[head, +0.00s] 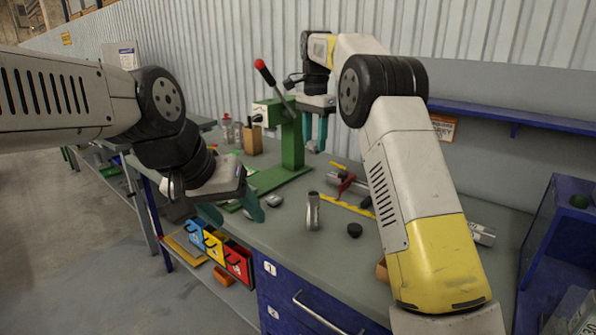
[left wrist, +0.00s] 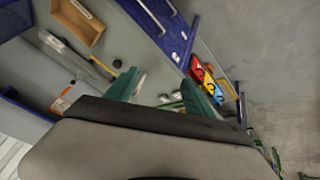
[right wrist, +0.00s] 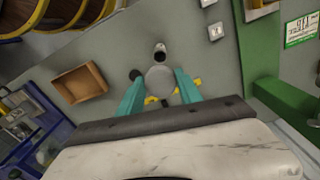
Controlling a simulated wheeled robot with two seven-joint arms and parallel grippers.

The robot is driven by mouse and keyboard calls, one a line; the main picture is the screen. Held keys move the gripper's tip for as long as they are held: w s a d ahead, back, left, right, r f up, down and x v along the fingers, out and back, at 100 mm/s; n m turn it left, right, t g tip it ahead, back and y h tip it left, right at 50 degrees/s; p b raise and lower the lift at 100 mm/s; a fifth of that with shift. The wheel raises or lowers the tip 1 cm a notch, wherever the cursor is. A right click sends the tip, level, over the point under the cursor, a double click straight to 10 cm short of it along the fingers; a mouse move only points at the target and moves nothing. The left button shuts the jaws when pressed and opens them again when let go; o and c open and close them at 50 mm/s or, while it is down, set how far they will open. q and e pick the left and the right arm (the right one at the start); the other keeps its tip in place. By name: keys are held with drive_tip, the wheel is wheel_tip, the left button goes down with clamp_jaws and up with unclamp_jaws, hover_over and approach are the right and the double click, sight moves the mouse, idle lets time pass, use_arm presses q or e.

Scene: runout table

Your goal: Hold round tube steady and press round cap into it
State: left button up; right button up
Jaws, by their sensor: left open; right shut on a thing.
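The round tube (head: 313,212), silver, stands upright on the grey table; in the right wrist view it (right wrist: 160,52) shows from above, just beyond my fingertips. My right gripper (head: 317,147) is above the table behind the tube, shut on a grey round piece (right wrist: 160,79), which looks like the round cap. The cap is apart from the tube. My left gripper (head: 233,213) is open and empty, left of the tube near the table's front edge. Its teal fingers also show in the left wrist view (left wrist: 163,92).
A green press (head: 291,142) with a red-knobbed lever stands behind. A black round piece (head: 354,230) lies right of the tube, with a yellow ruler (head: 346,206) behind. Small metal pieces (head: 274,201) lie to the left. Coloured bins (head: 238,262) hang below the front edge.

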use_arm(q)
drive_tip(key=w+d+f+n+g+h, duration=0.4)
drive_tip(key=w+d+n+g, duration=0.15)
drive_tip(key=w, duration=0.25)
drive_tip(key=n+t+h, duration=0.6)
drive_tip(key=n+h, duration=0.5)
drive_tip(key=n, duration=0.5)
approach(314, 210)
drive_tip(key=shift+w+a+f+g, duration=0.15)
drive_tip(key=shift+w+a+f, duration=0.05)
drive_tip(key=shift+w+a, duration=0.25)
drive_tip(key=shift+w+a+f+g, duration=0.1)
drive_tip(key=shift+w+a+f, duration=0.1)
drive_tip(key=shift+w+a, duration=0.25)
drive_tip(key=shift+d, duration=0.15)
drive_tip(key=x, duration=1.1)
drive_tip(key=shift+w+d+f, duration=0.15)
drive_tip(key=shift+d+f, duration=0.1)
clamp_jaws()
use_arm(e)
wheel_tip(314, 210, down, 6)
drive_tip(key=shift+f, duration=0.2)
